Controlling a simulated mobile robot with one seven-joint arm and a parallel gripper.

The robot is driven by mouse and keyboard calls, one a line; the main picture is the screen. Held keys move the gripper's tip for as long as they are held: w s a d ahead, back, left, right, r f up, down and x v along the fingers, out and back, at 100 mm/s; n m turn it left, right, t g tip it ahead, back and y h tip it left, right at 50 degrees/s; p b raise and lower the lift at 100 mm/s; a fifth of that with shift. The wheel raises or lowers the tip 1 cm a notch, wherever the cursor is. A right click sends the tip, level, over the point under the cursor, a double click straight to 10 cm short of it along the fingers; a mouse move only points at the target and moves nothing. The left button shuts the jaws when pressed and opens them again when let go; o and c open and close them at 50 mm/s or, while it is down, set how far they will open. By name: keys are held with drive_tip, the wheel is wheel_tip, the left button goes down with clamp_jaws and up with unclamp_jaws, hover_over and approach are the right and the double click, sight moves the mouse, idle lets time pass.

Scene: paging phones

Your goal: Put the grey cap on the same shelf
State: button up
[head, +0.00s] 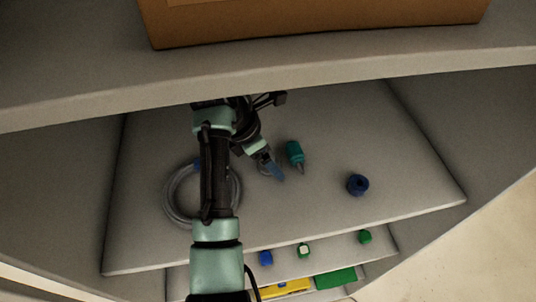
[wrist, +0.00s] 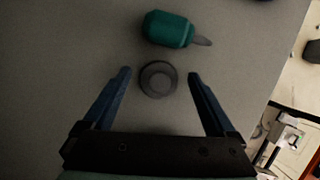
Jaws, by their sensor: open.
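The grey cap (wrist: 158,79) is a small round dark-grey disc with a raised ring. It rests on the grey shelf (wrist: 60,50). In the wrist view it lies between the tips of my gripper (wrist: 159,73), with a gap on each side. My gripper is open, with its two blue fingers apart and nothing held. In the head view my gripper (head: 275,171) is low over the shelf (head: 300,215), left of the teal bulb-shaped thing (head: 295,152). There the cap is largely hidden by the fingers.
The teal thing with its grey tip lies just beyond the cap in the wrist view (wrist: 168,29). A dark blue round piece (head: 357,185) stands to the right, and a coiled grey tube (head: 174,200) lies left. An upper shelf (head: 330,82) with a brown box (head: 310,25) overhangs.

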drive_tip(key=shift+a+r+b, duration=0.2)
drive_tip(key=shift+r+b, duration=0.15)
drive_tip(key=shift+r, duration=0.15)
drive_tip(key=v, duration=0.6)
drive_tip(key=shift+r+p, duration=0.3)
drive_tip(key=shift+r, duration=0.05)
drive_tip(key=shift+s+a+f, duration=0.1)
drive_tip(key=shift+s, duration=0.1)
